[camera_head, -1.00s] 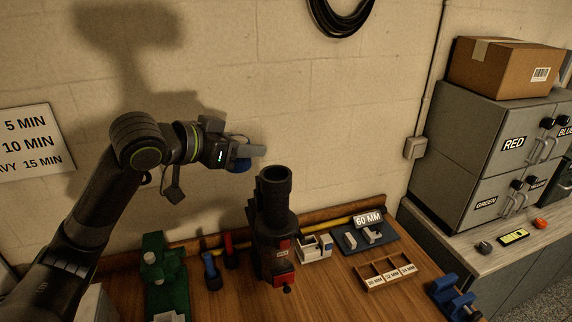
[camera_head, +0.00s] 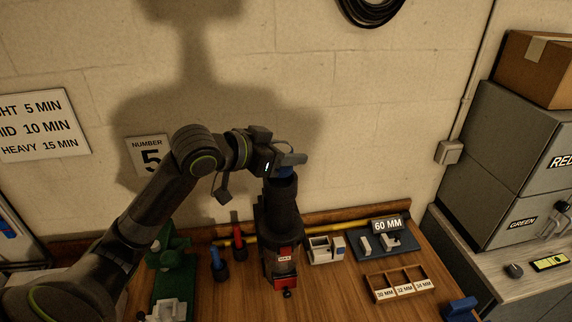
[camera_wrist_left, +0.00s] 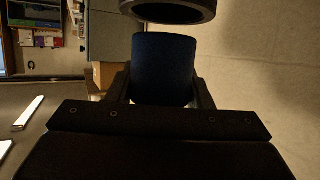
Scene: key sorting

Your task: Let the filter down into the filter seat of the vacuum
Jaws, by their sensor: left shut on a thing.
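My left gripper (camera_head: 290,162) is shut on the blue filter (camera_head: 285,172), just above the vacuum. The filter shows as a dark blue cylinder in the left wrist view (camera_wrist_left: 164,68), between the two fingers. The vacuum (camera_head: 280,225) stands upright on the bench, a black cylinder with a red lower front. Its round black mouth shows at the top of the wrist view (camera_wrist_left: 168,13), with a narrow gap between it and the filter. In the head view the filter covers the mouth, and the seat inside is hidden. My right gripper is not in view.
A green stand (camera_head: 168,262) and a blue tool (camera_head: 218,262) stand left of the vacuum. A white-grey block (camera_head: 322,250), a 60 MM sign (camera_head: 387,225) and a wooden divided tray (camera_head: 398,280) lie to its right. The wall is close behind.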

